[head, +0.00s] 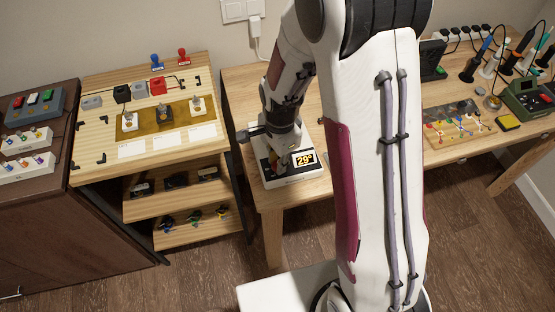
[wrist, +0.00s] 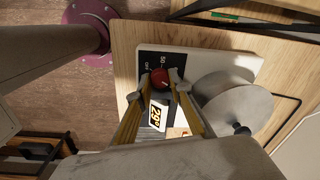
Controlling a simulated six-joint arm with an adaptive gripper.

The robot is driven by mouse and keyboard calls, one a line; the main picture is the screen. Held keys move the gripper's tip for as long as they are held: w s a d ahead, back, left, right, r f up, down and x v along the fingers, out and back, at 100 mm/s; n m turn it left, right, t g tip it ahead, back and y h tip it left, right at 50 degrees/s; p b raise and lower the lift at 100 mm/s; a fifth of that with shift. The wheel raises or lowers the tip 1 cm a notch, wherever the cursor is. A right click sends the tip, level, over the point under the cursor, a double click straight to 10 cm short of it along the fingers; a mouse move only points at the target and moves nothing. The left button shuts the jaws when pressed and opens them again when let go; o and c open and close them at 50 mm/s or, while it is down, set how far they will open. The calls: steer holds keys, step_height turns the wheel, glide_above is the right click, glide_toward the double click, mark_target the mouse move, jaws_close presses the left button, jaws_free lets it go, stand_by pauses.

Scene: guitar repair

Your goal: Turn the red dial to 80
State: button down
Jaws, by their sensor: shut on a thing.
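The red dial (wrist: 159,77) sits on the dark panel of a white device (head: 293,180) with a lit display (head: 304,159) that reads 29°. In the wrist view the display (wrist: 155,112) shows too, turned sideways, and markings that look like "50" and "OFF" lie beside the dial. My gripper (wrist: 160,77) is shut on the red dial, one fingertip on each side of it. In the head view my gripper (head: 279,162) comes down from above onto the device's left part and mostly hides the dial.
The device stands near the front edge of the wooden table (head: 277,198). A wooden board with tools and stamps (head: 95,142) stands to the left. Soldering tools (head: 490,65) and a circuit board (head: 457,124) are at the right.

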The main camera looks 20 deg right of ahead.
stand_by(0.4)
steer(key=c, duration=1.8)
jaws_free()
steer(key=shift+r, duration=0.15)
steer(key=shift+s+d+r, duration=0.1)
steer(key=shift+s+r, duration=0.1)
steer(key=shift+r, duration=2.75)
steer(key=shift+s+r, duration=0.15)
steer(key=shift+r, duration=2.75)
